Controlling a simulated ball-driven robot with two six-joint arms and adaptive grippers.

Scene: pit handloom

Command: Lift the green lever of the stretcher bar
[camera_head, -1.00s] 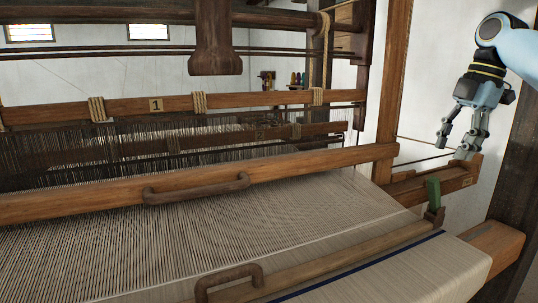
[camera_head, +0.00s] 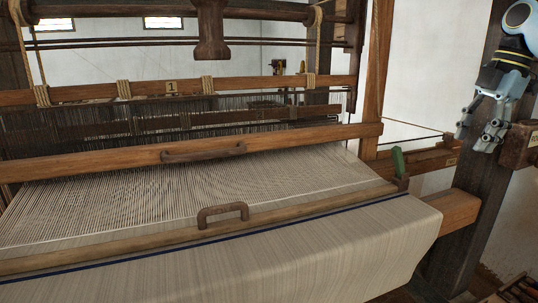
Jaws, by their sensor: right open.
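The green lever (camera_head: 398,162) stands near upright, leaning slightly, at the right end of the wooden stretcher bar (camera_head: 300,216). The bar lies across the cloth and carries a brown handle (camera_head: 222,213). My right gripper (camera_head: 474,142) is open and empty, pointing down at the upper right. It is to the right of the lever and higher in the picture, clearly apart from it. My left gripper is not in view.
A wooden beam with a handle (camera_head: 203,152) crosses the loom behind the bar. A wooden post (camera_head: 376,80) rises behind the lever. A dark box-like block (camera_head: 518,145) is close to the right gripper. Woven cloth (camera_head: 330,250) hangs in front.

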